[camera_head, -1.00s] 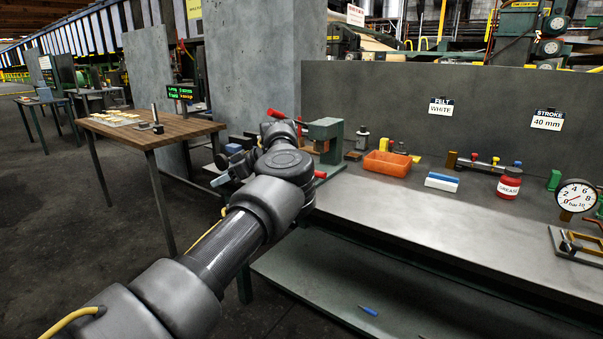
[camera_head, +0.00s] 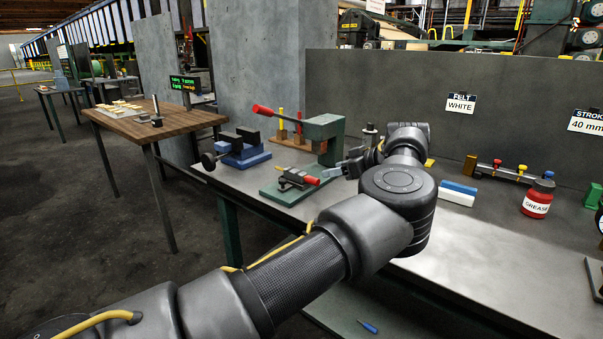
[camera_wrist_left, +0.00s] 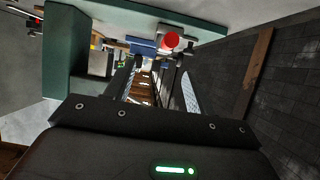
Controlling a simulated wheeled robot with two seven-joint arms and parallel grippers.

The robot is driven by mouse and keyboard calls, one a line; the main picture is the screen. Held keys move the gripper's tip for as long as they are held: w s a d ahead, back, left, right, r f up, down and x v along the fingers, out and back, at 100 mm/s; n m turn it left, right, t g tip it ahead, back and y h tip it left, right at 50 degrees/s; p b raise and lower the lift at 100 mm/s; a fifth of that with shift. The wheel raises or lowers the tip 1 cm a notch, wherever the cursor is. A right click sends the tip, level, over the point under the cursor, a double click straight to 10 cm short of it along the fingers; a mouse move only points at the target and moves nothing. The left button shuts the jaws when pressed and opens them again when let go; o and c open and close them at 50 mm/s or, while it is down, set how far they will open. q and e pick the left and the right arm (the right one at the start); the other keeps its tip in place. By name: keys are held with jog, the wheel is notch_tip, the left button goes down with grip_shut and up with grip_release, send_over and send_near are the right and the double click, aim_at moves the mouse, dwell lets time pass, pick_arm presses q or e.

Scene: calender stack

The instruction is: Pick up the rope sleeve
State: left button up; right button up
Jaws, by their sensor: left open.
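I cannot make out a rope sleeve for certain in either view. My left gripper (camera_head: 344,169) is over the bench beside the green press (camera_head: 325,130), its fingers pointing left toward a red-handled toggle clamp (camera_head: 292,178) on a green plate. In the left wrist view the two fingers (camera_wrist_left: 160,88) are apart with nothing visibly held between them. A round red handle end (camera_wrist_left: 171,41) shows just beyond the fingers, and a green part of the press (camera_wrist_left: 65,50) fills the left. My left forearm and wrist hide the middle of the bench. My right gripper is not in view.
A blue vise (camera_head: 240,147) stands at the bench's left end. A blue-and-white block (camera_head: 458,192), a valve rail (camera_head: 497,170) and a red grease jar (camera_head: 537,197) stand to the right. A wooden table (camera_head: 150,124) is farther left.

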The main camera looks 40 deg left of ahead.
aim_at(305, 174)
pick_arm(q)
jog(key=x, duration=0.6)
jog(key=shift+s+a+r, duration=0.15)
jog(key=shift+s+r, duration=0.05)
jog(key=shift+s, duration=0.2)
jog(key=x, duration=0.5)
jog(key=shift+s+a, duration=0.15)
jog(key=shift+s, duration=0.05)
jog(key=shift+c, duration=0.4)
grip_shut()
jog(key=shift+r, duration=0.1)
